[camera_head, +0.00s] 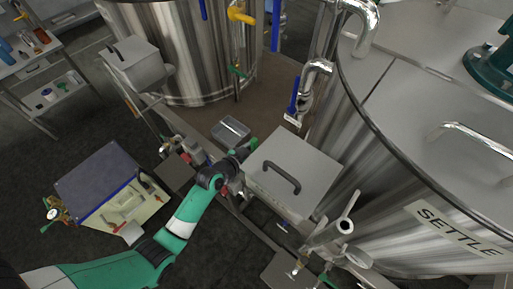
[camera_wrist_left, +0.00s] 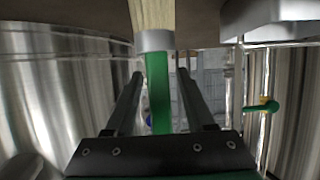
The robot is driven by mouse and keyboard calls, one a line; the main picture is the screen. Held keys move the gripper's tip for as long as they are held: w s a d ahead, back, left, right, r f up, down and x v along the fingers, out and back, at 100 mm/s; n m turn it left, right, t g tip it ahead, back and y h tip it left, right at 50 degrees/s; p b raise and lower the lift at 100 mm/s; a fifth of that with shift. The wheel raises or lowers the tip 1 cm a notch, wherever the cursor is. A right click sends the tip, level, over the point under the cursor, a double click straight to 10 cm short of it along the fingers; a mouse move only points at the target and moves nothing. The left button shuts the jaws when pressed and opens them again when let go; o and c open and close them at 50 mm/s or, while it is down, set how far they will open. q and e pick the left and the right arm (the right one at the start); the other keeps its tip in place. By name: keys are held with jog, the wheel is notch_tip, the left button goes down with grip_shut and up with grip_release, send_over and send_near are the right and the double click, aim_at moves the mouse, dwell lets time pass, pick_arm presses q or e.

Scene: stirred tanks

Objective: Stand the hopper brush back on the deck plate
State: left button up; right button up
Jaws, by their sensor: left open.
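The hopper brush shows in the left wrist view, with a green handle (camera_wrist_left: 159,95), a grey ferrule and pale bristles (camera_wrist_left: 153,14). The bristles are at the picture's top, by the brown deck plate (camera_wrist_left: 90,12). My left gripper (camera_wrist_left: 161,74) is open, with one finger on each side of the handle and visible gaps between. In the head view my left gripper (camera_head: 243,152) is at the near edge of the brown deck plate (camera_head: 275,97), beside the grey lidded box. The brush cannot be made out clearly there. My right gripper is not in view.
A grey box with a black handle (camera_head: 296,172) stands right of my left gripper. A small tray (camera_head: 231,129) lies on the deck. Steel tanks stand behind (camera_head: 185,50) and at right (camera_head: 410,150). A blue-handled valve (camera_head: 294,95) rises nearby. A cart (camera_head: 105,185) stands left.

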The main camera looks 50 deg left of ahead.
pick_arm(q)
jog(key=shift+s+r, duration=0.1)
jog(key=shift+r, duration=0.15)
jog(key=p+v, duration=0.1)
jog(key=v, duration=1)
jog(key=shift+s+r, duration=0.15)
jog(key=shift+s, duration=0.15)
jog(key=shift+d, duration=0.1)
